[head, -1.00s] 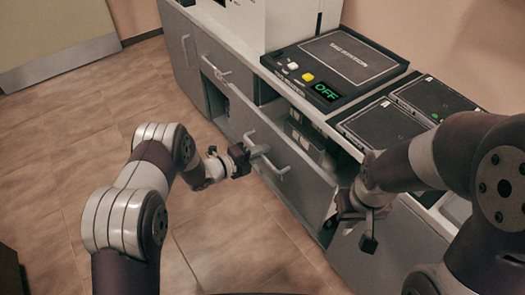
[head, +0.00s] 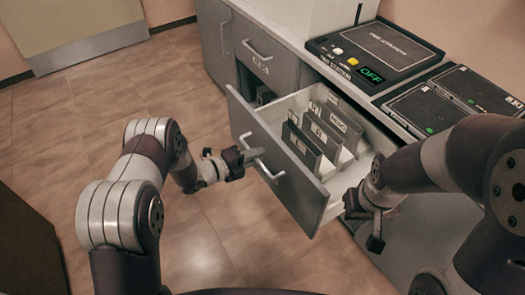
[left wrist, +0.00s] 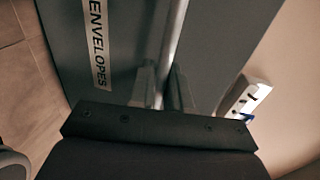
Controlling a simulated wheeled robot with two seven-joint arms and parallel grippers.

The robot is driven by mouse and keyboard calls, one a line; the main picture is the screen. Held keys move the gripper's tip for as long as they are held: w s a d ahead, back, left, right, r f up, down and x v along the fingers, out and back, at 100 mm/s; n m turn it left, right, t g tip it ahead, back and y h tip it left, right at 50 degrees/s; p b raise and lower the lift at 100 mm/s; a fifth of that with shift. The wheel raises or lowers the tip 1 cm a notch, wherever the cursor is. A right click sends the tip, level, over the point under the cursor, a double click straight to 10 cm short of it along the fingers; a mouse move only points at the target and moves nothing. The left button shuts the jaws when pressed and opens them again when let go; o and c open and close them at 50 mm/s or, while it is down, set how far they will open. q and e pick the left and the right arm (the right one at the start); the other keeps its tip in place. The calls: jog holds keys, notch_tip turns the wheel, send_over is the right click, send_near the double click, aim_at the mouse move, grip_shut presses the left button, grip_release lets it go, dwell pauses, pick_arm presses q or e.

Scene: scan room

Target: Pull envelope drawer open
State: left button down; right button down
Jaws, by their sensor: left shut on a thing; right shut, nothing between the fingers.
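The envelope drawer (head: 275,165) stands far out of the grey cabinet in the head view, its inside in plain sight. Its front carries the label "ENVELOPES" (left wrist: 98,42) in the left wrist view. My left gripper (head: 250,158) is shut on the drawer's bar handle (head: 266,171). In the left wrist view the handle (left wrist: 173,45) runs between the fingers. My right gripper (head: 376,225) is shut and empty, close to the right side of the drawer.
Upright dividers with letter labels (head: 312,140) stand inside the drawer. A closed drawer (head: 265,50) lies further along the cabinet. On the counter are a device reading OFF (head: 372,55) and dark flat boxes (head: 440,98). The floor at the left is clear.

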pick_arm(q)
jog(key=f+p+v, duration=0.1)
jog(key=v, duration=0.7)
jog(key=shift+f, duration=0.35)
jog(key=shift+s+a, duration=0.15)
jog(key=shift+a, duration=0.05)
jog(key=c, duration=1.3)
grip_release()
jog(key=shift+o, duration=0.2)
jog(key=p+v, duration=0.2)
jog(key=v, duration=1)
jog(key=shift+s+a, duration=0.2)
jog(key=shift+a, duration=0.05)
